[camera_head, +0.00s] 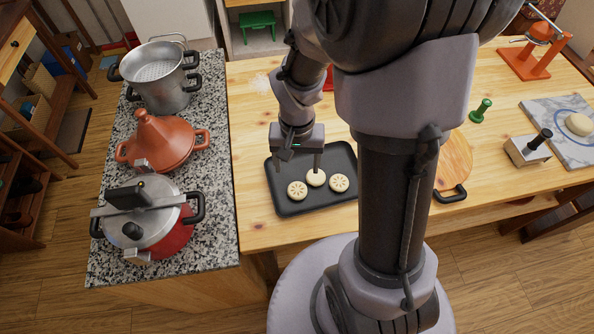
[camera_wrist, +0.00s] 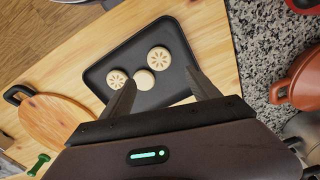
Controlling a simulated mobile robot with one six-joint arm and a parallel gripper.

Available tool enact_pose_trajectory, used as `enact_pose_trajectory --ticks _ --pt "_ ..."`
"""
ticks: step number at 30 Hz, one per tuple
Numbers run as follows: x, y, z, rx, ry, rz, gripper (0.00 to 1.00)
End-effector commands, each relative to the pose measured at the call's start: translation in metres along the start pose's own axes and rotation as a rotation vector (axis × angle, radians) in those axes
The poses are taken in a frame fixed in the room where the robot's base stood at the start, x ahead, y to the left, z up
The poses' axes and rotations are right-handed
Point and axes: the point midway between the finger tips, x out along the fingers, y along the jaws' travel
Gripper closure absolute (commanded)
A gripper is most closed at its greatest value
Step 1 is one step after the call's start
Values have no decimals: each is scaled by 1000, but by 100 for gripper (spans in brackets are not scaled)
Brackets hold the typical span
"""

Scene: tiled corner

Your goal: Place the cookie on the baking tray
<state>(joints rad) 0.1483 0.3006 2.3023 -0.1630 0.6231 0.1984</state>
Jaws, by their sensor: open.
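The dark baking tray (camera_head: 275,200) lies on the wooden table; it also shows in the wrist view (camera_wrist: 100,73). Two cookies with flower patterns, the left one (camera_head: 297,190) and the right one (camera_head: 339,183), lie on it. A plainer pale cookie (camera_head: 316,178) is on the tray between and slightly behind them; it also shows in the wrist view (camera_wrist: 145,79). My gripper (camera_head: 300,170) is open over the tray. In the wrist view its fingers (camera_wrist: 160,80) are spread, with the plain cookie near the left fingertip. I cannot tell whether they touch.
A round wooden board (camera_head: 455,155) lies right of the tray, partly behind my arm. A granite counter (camera_head: 215,225) on the left holds a steel pot (camera_head: 160,90), a terracotta tagine (camera_head: 160,145) and a red pressure cooker (camera_head: 172,240).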

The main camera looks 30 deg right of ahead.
Motion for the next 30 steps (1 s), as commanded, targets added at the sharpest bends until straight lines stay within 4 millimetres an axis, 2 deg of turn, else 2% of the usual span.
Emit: enact_pose_trajectory --ticks 5,7,10,12,15,18,20,28,30 --pt "-31 -4 2 -3 27 -17 30" --pt "-65 -10 10 -10 82 -56 30" --pt "-125 -21 38 -34 186 -144 30" --pt "-160 -25 64 -55 253 -212 30" --pt "-192 -28 100 -87 331 -301 30" --pt "-208 -29 122 -112 375 -358 30" --pt "-212 -29 129 -119 388 -374 30" --pt "-212 -29 131 -121 390 -379 30" --pt "-201 -29 130 -121 390 -379 30"
